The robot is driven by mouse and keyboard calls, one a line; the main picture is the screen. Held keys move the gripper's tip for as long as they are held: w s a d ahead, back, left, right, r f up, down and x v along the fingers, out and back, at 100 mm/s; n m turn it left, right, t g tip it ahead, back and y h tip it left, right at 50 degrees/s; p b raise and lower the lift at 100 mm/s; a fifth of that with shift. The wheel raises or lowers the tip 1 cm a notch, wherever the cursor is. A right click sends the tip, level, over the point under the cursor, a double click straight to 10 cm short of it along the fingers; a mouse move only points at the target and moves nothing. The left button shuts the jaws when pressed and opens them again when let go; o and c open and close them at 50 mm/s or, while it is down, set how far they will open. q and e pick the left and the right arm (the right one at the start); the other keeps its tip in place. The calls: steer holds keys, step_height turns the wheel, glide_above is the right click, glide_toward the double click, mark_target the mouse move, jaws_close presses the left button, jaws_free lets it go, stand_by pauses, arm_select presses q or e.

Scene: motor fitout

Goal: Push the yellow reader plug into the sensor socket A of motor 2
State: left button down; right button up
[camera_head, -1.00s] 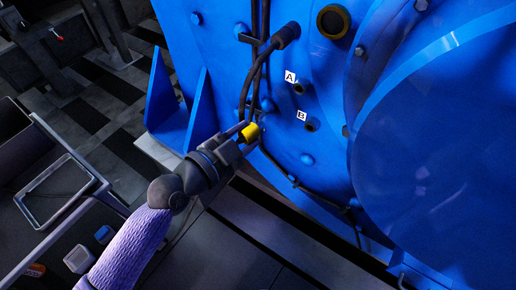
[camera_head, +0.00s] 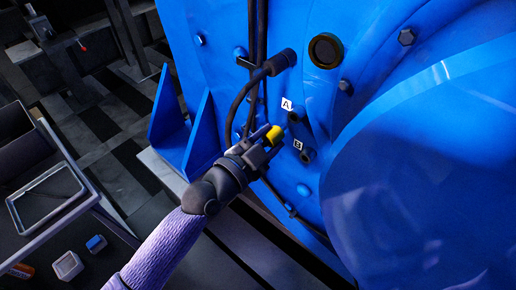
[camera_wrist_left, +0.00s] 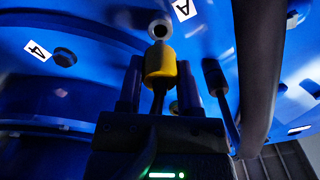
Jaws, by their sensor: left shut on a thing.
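My left gripper (camera_head: 266,139) is shut on the yellow reader plug (camera_head: 274,134), which points up and right toward the blue motor (camera_head: 230,95). In the head view the plug is apart from sensor socket A (camera_head: 295,115), a short dark stub beside the white "A" label (camera_head: 286,104). In the left wrist view the yellow plug (camera_wrist_left: 160,64) sits between the fingers. A round open socket end (camera_wrist_left: 160,29) shows just beyond its tip, near the "A" label (camera_wrist_left: 184,9). Whether they touch there I cannot tell. My right gripper is not in view.
Socket B (camera_head: 307,156) lies below socket A. Dark cables (camera_head: 253,90) run down the motor left of the sockets, and a thick one (camera_wrist_left: 256,70) passes close right of the gripper. A tray (camera_head: 48,195) and small boxes are at the left.

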mark_target(283, 125)
arm_select(q)
steer(key=shift+x, duration=0.8)
stand_by(0.9)
steer(key=shift+w+d, duration=0.4)
steer(key=shift+w, duration=0.15)
steer(key=shift+b+x, duration=0.5)
steer(key=shift+x, duration=0.4)
